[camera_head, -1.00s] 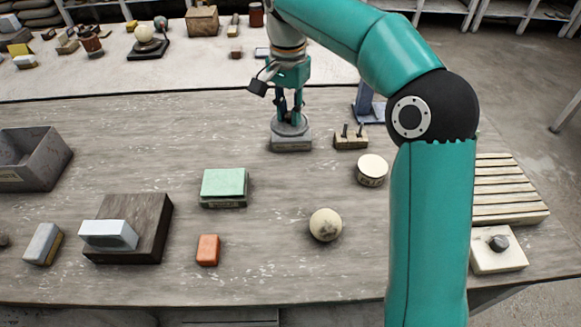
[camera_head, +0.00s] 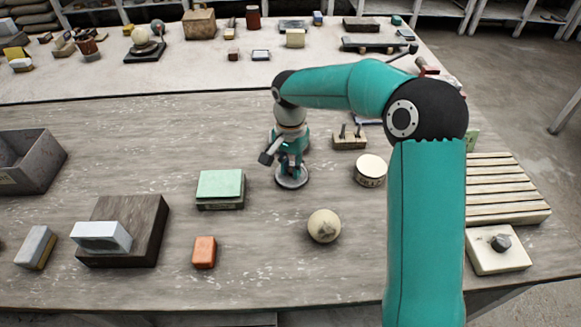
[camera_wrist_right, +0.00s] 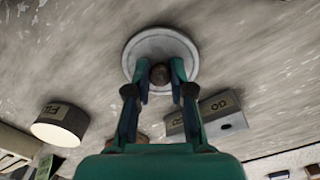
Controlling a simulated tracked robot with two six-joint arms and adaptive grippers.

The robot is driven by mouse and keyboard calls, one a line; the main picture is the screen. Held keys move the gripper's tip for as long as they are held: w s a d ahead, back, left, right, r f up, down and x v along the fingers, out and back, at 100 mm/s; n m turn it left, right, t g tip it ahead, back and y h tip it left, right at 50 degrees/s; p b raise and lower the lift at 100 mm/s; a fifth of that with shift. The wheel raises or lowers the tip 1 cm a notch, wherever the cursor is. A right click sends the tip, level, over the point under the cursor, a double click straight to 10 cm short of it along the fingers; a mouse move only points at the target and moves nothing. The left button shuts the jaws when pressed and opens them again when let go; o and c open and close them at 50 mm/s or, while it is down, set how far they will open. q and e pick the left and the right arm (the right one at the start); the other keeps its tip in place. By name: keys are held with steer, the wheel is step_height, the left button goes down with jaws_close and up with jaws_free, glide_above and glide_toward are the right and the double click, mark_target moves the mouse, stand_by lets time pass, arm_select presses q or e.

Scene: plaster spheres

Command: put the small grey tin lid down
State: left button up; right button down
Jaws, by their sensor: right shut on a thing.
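The small grey tin lid (camera_head: 292,181) is a round disc with a dark knob, near the middle of the table in the head view. It also shows in the wrist view (camera_wrist_right: 139,50), lying roughly flat. My right gripper (camera_head: 292,170) is above it, and its fingers (camera_wrist_right: 160,77) are shut on the knob. The lid is low over the bare tabletop; I cannot tell whether it touches. My left gripper is not in view.
A green-topped block (camera_head: 220,186) stands left of the lid, a pale ball (camera_head: 324,226) in front to the right, and a round white-topped tin (camera_head: 370,170) to the right. A pegged wooden block (camera_head: 349,137) stands behind. Bare table lies directly in front of the lid.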

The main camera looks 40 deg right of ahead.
mark_target(291, 169)
steer(key=shift+f, duration=0.25)
steer(key=c, duration=1)
jaws_free()
steer(key=shift+c, duration=0.2)
steer(key=shift+r, duration=0.1)
step_height(291, 169, up, 12)
steer(key=shift+p, duration=0.4)
